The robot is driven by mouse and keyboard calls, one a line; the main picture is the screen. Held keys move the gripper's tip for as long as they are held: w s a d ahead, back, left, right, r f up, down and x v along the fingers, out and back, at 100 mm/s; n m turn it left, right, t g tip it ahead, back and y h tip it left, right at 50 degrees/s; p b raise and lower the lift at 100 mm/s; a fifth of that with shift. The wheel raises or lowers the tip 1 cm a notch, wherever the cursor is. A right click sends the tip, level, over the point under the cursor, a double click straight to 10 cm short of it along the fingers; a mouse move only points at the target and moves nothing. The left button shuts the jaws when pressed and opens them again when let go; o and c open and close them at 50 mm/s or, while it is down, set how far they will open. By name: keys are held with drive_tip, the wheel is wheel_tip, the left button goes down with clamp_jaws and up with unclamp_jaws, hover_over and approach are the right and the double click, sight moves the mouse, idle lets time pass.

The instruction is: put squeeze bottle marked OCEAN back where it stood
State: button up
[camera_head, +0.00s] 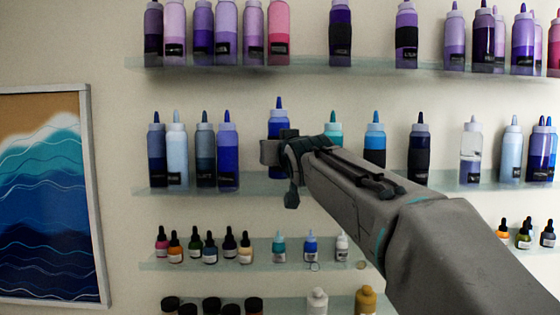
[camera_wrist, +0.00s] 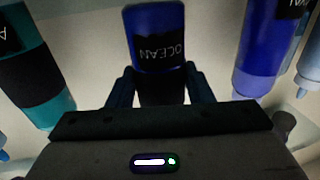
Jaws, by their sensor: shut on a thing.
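The squeeze bottle marked OCEAN (camera_wrist: 156,24) is blue with a dark band, and its label shows upside down in the wrist view. My gripper (camera_wrist: 162,84) is shut on its banded part, with one finger on each side. In the head view the blue bottle (camera_head: 278,120) shows above my gripper (camera_head: 272,152), nozzle up and upright. Its top is higher in the picture than its neighbours' tops.
A dark blue bottle (camera_head: 228,158) stands to the left, and a teal bottle (camera_head: 333,130) to the right, partly behind my arm. Dropper bottles (camera_head: 279,248) stand on the shelf below. Purple bottles (camera_head: 340,35) stand above. A framed wave picture (camera_head: 45,190) hangs left.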

drive_tip(key=shift+w+f, duration=0.15)
drive_tip(key=shift+f, duration=1.2)
drive_tip(key=shift+f+b, duration=0.15)
drive_tip(key=shift+b, duration=0.2)
drive_tip(key=o, duration=1)
